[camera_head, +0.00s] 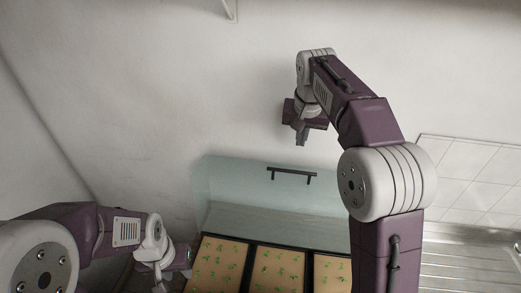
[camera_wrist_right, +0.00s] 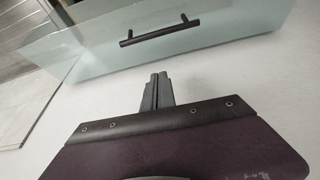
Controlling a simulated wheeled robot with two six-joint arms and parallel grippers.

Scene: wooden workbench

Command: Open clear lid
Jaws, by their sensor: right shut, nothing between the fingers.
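The clear lid (camera_head: 235,183) stands raised at the back of a box, leaning near the white wall, with its dark bar handle (camera_head: 292,175) near the top edge. In the right wrist view the lid (camera_wrist_right: 90,40) and handle (camera_wrist_right: 160,30) lie beyond the fingers. My right gripper (camera_head: 301,141) is shut and empty, above the handle and apart from it; its closed fingers show in the right wrist view (camera_wrist_right: 158,82). My left gripper (camera_head: 162,284) is low at the left of the box, cut by the bottom edge, so its jaws are unclear.
The box (camera_head: 247,265) has black dividers between tan sections with green specks. A ribbed metal drainer (camera_head: 470,265) and white tiles (camera_head: 465,175) are at the right. The white wall (camera_head: 150,90) stands behind. The space above the lid at the left is free.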

